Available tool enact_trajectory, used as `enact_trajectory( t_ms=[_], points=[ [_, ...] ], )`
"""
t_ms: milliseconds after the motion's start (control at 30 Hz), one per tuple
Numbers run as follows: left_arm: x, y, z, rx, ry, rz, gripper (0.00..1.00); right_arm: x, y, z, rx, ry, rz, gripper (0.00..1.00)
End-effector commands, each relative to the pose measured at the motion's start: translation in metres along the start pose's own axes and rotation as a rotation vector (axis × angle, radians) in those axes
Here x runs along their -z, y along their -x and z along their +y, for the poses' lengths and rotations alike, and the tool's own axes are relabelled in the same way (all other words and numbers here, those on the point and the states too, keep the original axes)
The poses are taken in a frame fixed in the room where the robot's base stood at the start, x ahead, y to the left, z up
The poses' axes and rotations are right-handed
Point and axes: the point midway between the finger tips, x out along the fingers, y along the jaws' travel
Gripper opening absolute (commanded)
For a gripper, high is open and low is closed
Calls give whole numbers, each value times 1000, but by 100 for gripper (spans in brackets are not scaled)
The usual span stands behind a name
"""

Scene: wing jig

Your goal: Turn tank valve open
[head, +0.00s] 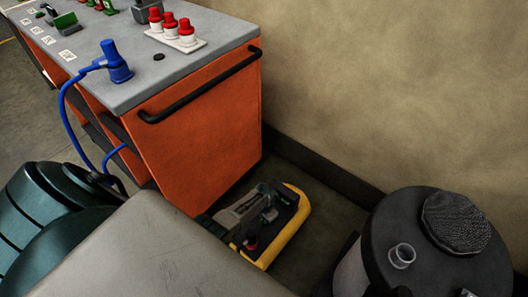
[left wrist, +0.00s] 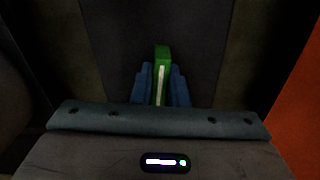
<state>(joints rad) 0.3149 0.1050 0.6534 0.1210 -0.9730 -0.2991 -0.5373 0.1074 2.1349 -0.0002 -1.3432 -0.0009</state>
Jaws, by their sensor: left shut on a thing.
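In the left wrist view my left gripper (left wrist: 160,82) has its two blue fingers closed on a narrow green piece (left wrist: 162,53) with a white stripe, which looks like a valve handle. The piece stands upright between the fingers, and its top end rises past the fingertips. What it is fixed to is too dark to tell. In the head view a low yellow-edged unit (head: 288,232) stands on the floor beside the cart, with dark, grey and green parts and a small red knob (head: 250,243). My arm covers part of it. My right gripper is not in view.
An orange cart (head: 215,125) with a grey top and black handle bar (head: 200,87) stands at the left. It carries a blue fitting (head: 116,65) with a hose and red-capped white pieces (head: 186,37). A dark drum (head: 400,215) stands at the right near the wall.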

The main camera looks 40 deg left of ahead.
Motion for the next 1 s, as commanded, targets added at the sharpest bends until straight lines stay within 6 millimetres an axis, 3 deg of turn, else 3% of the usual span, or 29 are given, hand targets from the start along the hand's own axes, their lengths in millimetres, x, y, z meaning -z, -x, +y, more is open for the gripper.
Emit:
enact_trajectory(
  t_ms=[300, 833, 867, 900, 967, 1000],
  points=[
    [-1, 0, 1, 1, 115, -2, 0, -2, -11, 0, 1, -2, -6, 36],
    [-1, 0, 1, 0, 137, -2, 0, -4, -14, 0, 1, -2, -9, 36],
    [-1, 0, 1, 0, 137, -2, 18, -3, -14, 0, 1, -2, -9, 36],
    [-1, 0, 1, 0, 136, -2, 25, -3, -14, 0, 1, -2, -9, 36],
    [-1, 0, 1, 0, 136, -1, 35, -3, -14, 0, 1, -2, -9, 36],
    [-1, 0, 1, 0, 136, -1, 35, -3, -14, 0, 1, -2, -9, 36]
  ],
)
